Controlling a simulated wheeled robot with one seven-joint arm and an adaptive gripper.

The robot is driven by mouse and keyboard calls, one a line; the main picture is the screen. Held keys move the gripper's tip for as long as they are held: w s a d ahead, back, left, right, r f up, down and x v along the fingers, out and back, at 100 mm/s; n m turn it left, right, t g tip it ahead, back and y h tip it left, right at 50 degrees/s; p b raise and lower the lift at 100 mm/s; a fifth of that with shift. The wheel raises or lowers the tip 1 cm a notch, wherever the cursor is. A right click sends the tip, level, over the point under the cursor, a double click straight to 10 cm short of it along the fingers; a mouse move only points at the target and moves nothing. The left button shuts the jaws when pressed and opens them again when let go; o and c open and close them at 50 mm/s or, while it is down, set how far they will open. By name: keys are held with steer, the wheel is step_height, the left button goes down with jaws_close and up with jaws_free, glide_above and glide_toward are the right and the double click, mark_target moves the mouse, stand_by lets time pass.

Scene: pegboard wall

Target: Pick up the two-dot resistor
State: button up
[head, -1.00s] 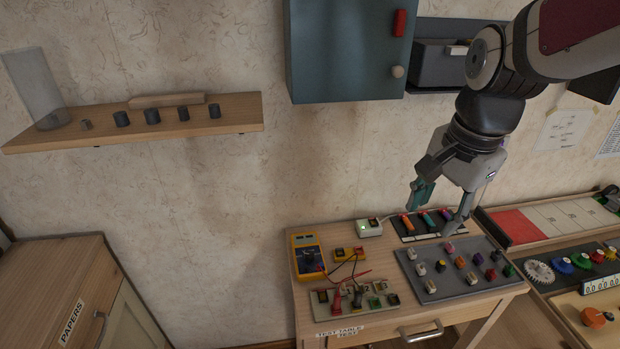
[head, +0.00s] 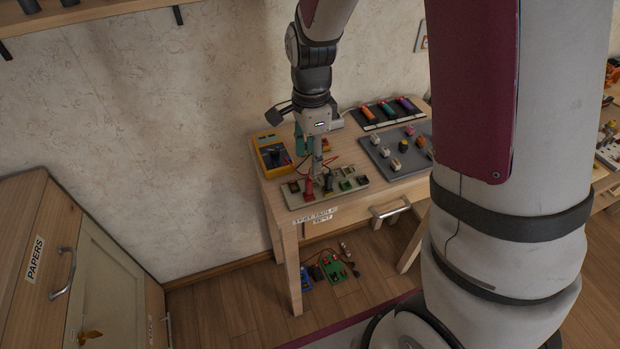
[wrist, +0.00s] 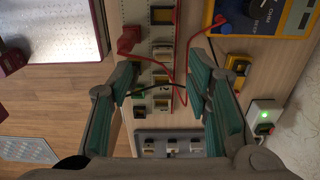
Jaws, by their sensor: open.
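My gripper (head: 310,155) is open above the left part of the test table (head: 272,190), pointing down. In the wrist view its two green-padded fingers (wrist: 163,85) are apart, with nothing held between them. Below them is a pale strip board (head: 346,195) with several small parts and a red and a black clip; the board also shows in the wrist view (wrist: 176,60). I cannot make out dots on any part, so I cannot tell which is the two-dot resistor. Several small coloured components stand on a grey board (head: 382,155) to the right.
A yellow multimeter (head: 263,149) with red and black leads lies at the table's left. A black tray (head: 370,122) holds coloured cylinders at the back. A small white box with a green light (wrist: 264,112) shows in the wrist view. My arm covers the right side.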

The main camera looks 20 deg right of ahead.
steer(key=shift+w+d+f+b, duration=0.1)
steer(key=shift+d+f+b, duration=0.05)
steer(key=shift+f, duration=1.35)
steer(key=shift+w+d+f+b, duration=0.1)
steer(key=shift+f+b, duration=0.05)
steer(key=shift+f, duration=1.3)
steer(key=shift+c, duration=0.2)
steer(key=c, duration=0.8)
